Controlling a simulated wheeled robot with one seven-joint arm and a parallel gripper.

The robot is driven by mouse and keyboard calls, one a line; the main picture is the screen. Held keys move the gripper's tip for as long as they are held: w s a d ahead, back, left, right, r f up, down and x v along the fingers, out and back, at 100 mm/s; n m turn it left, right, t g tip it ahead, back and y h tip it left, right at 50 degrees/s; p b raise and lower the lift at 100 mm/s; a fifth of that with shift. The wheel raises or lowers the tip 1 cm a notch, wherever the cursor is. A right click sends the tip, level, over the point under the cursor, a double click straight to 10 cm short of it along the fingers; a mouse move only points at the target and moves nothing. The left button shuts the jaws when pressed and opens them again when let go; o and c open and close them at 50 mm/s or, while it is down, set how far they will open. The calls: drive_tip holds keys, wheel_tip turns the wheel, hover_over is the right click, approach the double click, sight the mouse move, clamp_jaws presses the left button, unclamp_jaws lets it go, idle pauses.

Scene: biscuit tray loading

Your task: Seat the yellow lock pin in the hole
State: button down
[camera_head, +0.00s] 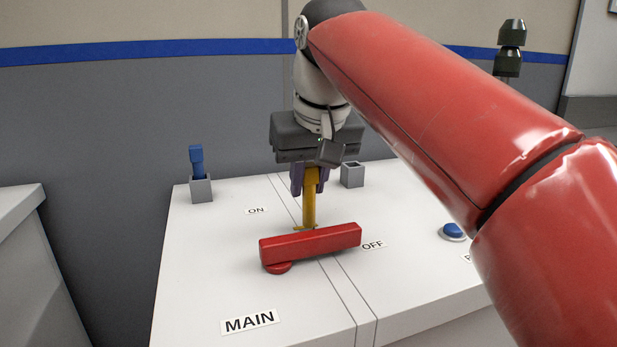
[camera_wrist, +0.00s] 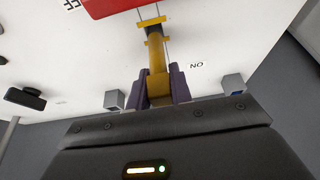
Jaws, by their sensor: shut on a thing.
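The yellow lock pin (camera_head: 309,207) is held upright between the purple fingers of my gripper (camera_head: 310,182), which are shut on its upper part. The pin also shows in the wrist view (camera_wrist: 156,52), extending from the fingers (camera_wrist: 158,88) toward the red handle (camera_wrist: 112,6). In the head view its flanged lower end meets the far edge of the red handle bar (camera_head: 312,243), near the OFF label. The handle hides what lies below the flange. I cannot see the hole or tell whether the tip is in it.
A grey socket with a blue peg (camera_head: 198,172) stands at the back left of the white cabinet top (camera_head: 215,275). Another grey socket (camera_head: 352,175) stands behind my gripper. A blue button (camera_head: 453,231) is at the right.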

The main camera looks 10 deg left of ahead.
sight(309, 225)
drive_tip(key=shift+f+b, duration=2.1)
drive_tip(key=shift+f, duration=0.65)
drive_tip(key=c, duration=1.2)
unclamp_jaws()
drive_tip(key=shift+o, duration=0.2)
drive_tip(key=p+v, duration=0.2)
drive_tip(key=v, duration=0.5)
drive_tip(key=shift+s+d+r+p, duration=0.1)
drive_tip(key=shift+r+p, duration=0.2)
drive_tip(key=shift+r, duration=0.1)
drive_tip(key=shift+s, duration=0.1)
